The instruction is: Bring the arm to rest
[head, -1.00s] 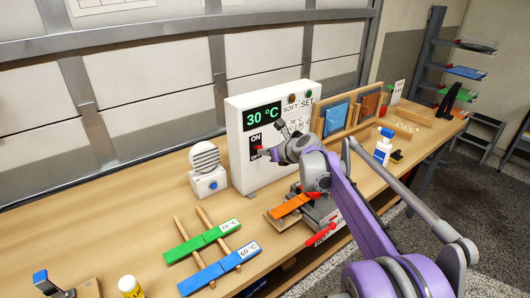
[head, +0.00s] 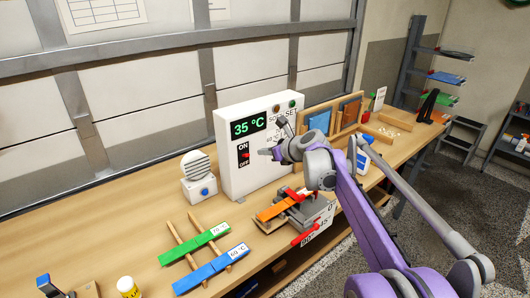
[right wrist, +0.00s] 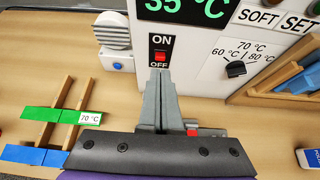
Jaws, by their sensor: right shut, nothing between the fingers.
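My right arm reaches in from the lower right of the head view. Its gripper (head: 266,152) is shut and empty, just in front of the white control box (head: 232,180). In the right wrist view the shut fingers (right wrist: 158,76) point at the box, their tips just below the red ON/OFF switch (right wrist: 160,56). A gap shows between the fingertips and the switch (head: 245,155) in the head view. The display (head: 248,126) reads 35 °C in green. My left gripper is not in view.
A white fan-like device (head: 198,180) stands left of the box. Green (head: 195,244) and blue (head: 211,268) strips lie across wooden sticks in front. An orange piece (head: 277,207) sits on a grey fixture under my arm.

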